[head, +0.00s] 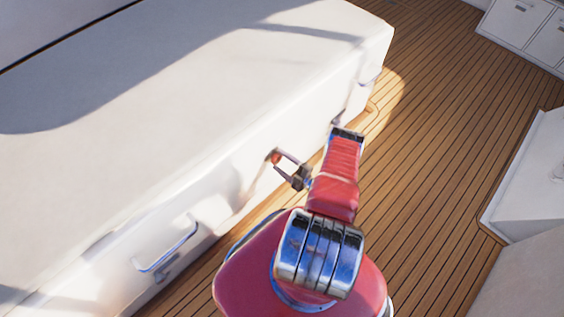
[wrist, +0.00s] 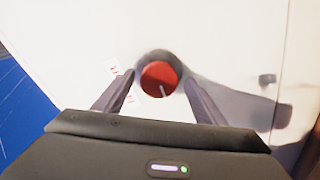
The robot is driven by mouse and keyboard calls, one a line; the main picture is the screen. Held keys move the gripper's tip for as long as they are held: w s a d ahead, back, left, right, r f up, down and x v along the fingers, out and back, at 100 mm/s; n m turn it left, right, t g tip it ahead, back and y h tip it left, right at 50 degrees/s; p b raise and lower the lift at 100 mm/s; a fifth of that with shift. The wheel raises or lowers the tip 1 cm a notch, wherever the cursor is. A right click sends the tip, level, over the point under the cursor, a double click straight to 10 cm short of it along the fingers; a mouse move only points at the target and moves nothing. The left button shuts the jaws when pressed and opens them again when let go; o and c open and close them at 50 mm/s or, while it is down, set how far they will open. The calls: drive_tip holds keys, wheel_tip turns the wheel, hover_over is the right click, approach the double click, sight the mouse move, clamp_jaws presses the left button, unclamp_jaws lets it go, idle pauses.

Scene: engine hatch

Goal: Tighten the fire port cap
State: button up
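The fire port cap (wrist: 159,78) is a round red cap with a pale line on its face, set in a dark ring on the white wall. In the head view the red cap (head: 276,157) is small, by my fingertips at the side of the white hatch box. My gripper (wrist: 160,92) has its two fingers spread, one on each side of the cap. In the head view my gripper (head: 279,160) points left at the box wall. I cannot tell whether the fingertips touch the cap.
The white engine hatch box (head: 180,100) fills the left, with a metal handle (head: 168,248) on its side. Small white labels (wrist: 112,68) sit left of the cap. Open teak deck (head: 440,130) lies to the right, with white cabinets (head: 522,25) beyond.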

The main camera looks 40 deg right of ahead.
drive_tip(key=shift+s, duration=0.1)
drive_tip(key=s+d, duration=0.1)
drive_tip(key=s, duration=1.2)
drive_tip(key=shift+s+r, duration=0.25)
drive_tip(key=shift+r, duration=0.1)
idle(0.7)
